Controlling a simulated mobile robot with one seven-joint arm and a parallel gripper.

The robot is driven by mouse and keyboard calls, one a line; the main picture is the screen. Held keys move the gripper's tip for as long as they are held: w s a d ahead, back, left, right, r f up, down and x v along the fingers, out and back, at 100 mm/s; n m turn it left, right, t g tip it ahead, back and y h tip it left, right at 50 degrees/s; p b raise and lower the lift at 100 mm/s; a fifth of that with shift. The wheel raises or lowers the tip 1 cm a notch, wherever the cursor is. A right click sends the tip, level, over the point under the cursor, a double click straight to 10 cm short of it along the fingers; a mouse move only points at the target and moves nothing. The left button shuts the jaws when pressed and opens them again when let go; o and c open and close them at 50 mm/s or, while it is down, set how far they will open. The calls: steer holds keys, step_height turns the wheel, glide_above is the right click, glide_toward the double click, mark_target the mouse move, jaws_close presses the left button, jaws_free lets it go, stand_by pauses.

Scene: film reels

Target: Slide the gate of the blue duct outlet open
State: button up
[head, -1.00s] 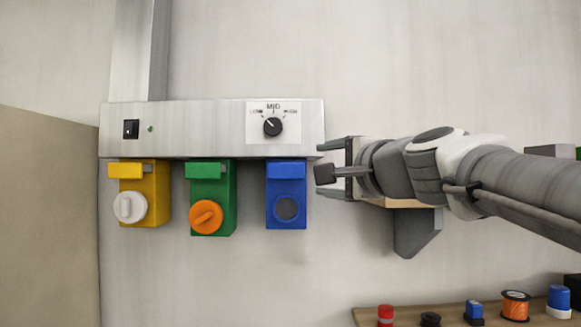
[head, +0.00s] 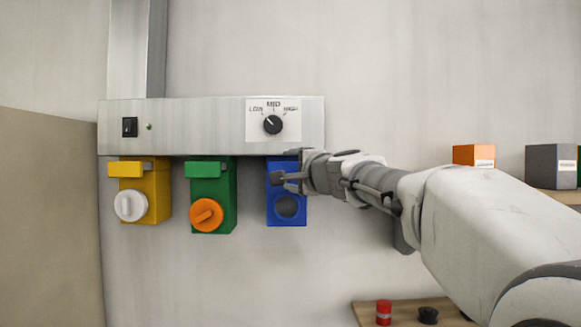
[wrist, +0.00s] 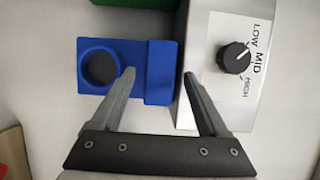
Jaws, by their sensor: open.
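The blue duct outlet (head: 287,210) hangs under the metal duct, with an uncapped round dark mouth on its front. My gripper (head: 282,165) is open in front of the upper part of the blue outlet and partly hides the gate in the head view. In the wrist view, my open fingers (wrist: 159,74) appear on either side of the gate; nothing is held. I cannot tell whether they touch it.
The metal duct (head: 200,140) carries a dial (head: 272,125) and a switch (head: 130,127). Left are the green outlet (head: 226,190) with an orange cap and the yellow outlet (head: 155,185) with a white cap. A shelf (head: 365,315) with small items is lower right.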

steer(key=shift+w+a, duration=0.1)
steer(key=shift+w, duration=0.1)
jaws_close()
stand_by(0.4)
stand_by(1.0)
